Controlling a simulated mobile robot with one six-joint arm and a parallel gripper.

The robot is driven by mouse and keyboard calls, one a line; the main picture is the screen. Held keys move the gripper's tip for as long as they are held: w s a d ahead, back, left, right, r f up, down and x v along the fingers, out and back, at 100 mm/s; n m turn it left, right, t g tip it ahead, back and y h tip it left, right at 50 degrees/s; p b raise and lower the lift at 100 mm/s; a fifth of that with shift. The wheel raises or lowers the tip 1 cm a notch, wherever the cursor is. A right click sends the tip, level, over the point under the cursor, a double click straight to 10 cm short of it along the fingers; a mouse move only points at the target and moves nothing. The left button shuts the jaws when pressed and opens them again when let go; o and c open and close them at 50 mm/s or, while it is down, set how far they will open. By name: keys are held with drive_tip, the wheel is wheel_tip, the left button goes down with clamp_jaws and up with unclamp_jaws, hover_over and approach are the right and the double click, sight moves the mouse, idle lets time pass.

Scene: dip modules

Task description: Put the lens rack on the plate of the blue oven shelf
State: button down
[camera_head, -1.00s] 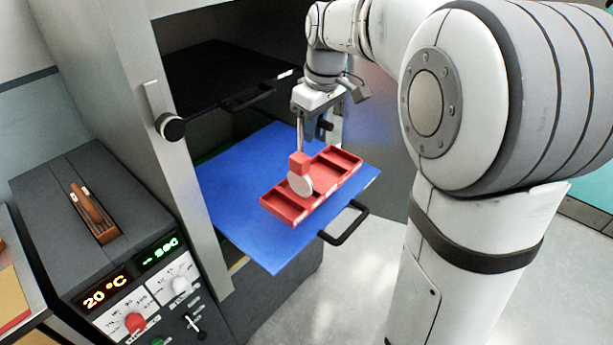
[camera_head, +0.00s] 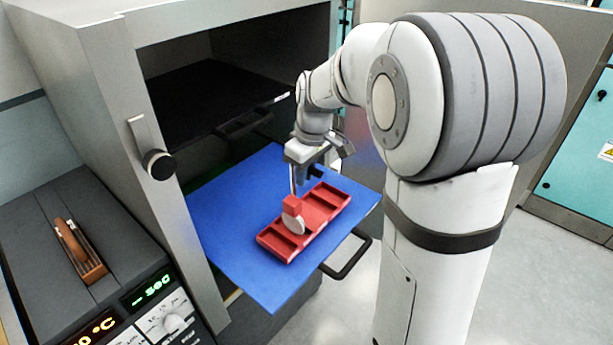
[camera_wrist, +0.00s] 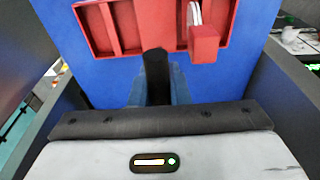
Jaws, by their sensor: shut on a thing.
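The red lens rack (camera_head: 318,212), a long tray with several compartments, is over the blue plate (camera_head: 228,205) of the pulled-out oven shelf. A pale round lens (camera_head: 295,224) stands in it beside a raised red block (camera_head: 292,205). My gripper (camera_head: 296,188) is above the rack, pointing down, shut on it; the exact grip is partly hidden. In the wrist view the rack (camera_wrist: 127,28) lies ahead of my dark fingers (camera_wrist: 157,68), with blue plate around it. I cannot tell whether the rack's underside touches the plate.
A black upper shelf (camera_head: 205,100) sits inside the oven above the blue one. The blue shelf has a black front handle (camera_head: 350,258). The oven's door-side post with a black knob (camera_head: 158,163) stands at the left. A control unit (camera_head: 85,235) is beside it.

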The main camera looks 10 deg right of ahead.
drive_tip(key=shift+f, duration=0.7)
drive_tip(key=c, duration=1.4)
unclamp_jaws()
drive_tip(key=r, duration=0.7)
drive_tip(key=s+d+r, duration=0.1)
drive_tip(key=r, duration=0.2)
drive_tip(key=shift+r, duration=0.3)
drive_tip(key=shift+s+r, duration=0.3)
drive_tip(key=shift+r, duration=0.3)
drive_tip(key=s+f+m, duration=0.2)
drive_tip(key=s+f, duration=0.1)
drive_tip(key=s, duration=0.3)
drive_tip(key=s+f+m+t, duration=0.1)
drive_tip(key=s+f+m, duration=0.1)
drive_tip(key=s, duration=0.5)
drive_tip(key=s+f+m+h, duration=0.1)
drive_tip(key=s+f+m, duration=0.2)
drive_tip(key=s, duration=0.4)
drive_tip(key=shift+a+f+t, duration=0.25)
drive_tip(key=shift+f+t, duration=0.05)
drive_tip(key=shift+f, duration=0.3)
